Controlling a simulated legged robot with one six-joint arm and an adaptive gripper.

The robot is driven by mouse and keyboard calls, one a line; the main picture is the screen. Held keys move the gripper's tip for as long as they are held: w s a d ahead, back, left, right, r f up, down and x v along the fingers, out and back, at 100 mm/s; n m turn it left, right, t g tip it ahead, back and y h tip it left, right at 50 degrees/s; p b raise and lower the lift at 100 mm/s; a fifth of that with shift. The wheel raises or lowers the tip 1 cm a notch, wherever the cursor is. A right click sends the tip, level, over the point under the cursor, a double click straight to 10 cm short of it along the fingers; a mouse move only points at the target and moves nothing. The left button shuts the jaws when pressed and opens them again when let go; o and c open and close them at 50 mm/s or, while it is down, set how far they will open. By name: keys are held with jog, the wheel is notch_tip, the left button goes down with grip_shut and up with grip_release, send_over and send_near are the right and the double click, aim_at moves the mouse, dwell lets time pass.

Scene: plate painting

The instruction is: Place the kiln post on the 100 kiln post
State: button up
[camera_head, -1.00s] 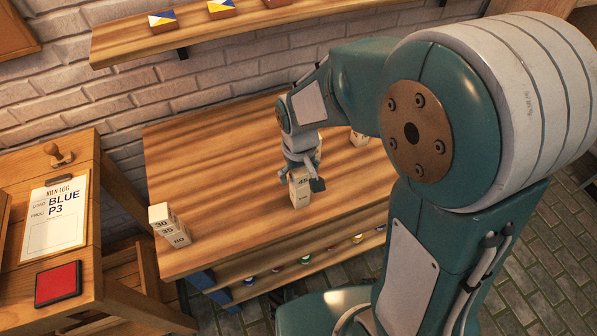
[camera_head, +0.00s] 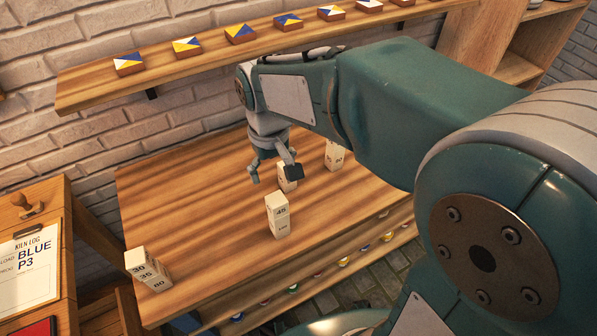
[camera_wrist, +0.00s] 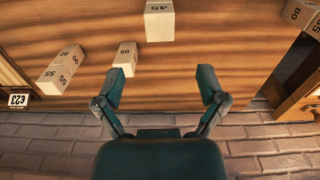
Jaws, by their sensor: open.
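A pale kiln post marked 45 (camera_head: 278,205) stands upright on the bench, on top of another post (camera_head: 281,228) whose label is too small to read for certain. The 45 face also shows at the top of the wrist view (camera_wrist: 159,24). My gripper (camera_head: 273,172) is open and empty, above the bench and behind this stack. Its two fingers are spread apart in the wrist view (camera_wrist: 162,80), with bare bench between them.
Another stack (camera_head: 334,155) stands at the back right. A shelf with painted tiles (camera_head: 186,60) runs along the wall above. The middle left of the bench (camera_head: 190,195) is clear.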

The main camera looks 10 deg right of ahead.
jog(key=s+d+r+m+t, duration=0.3)
jog(key=s+d+r+t, duration=0.2)
jog(key=s+d, duration=0.5)
jog(key=shift+s+d+r+m+t, duration=0.3)
jog(key=shift+s+d+r, duration=0.15)
jog(key=shift+s, duration=0.8)
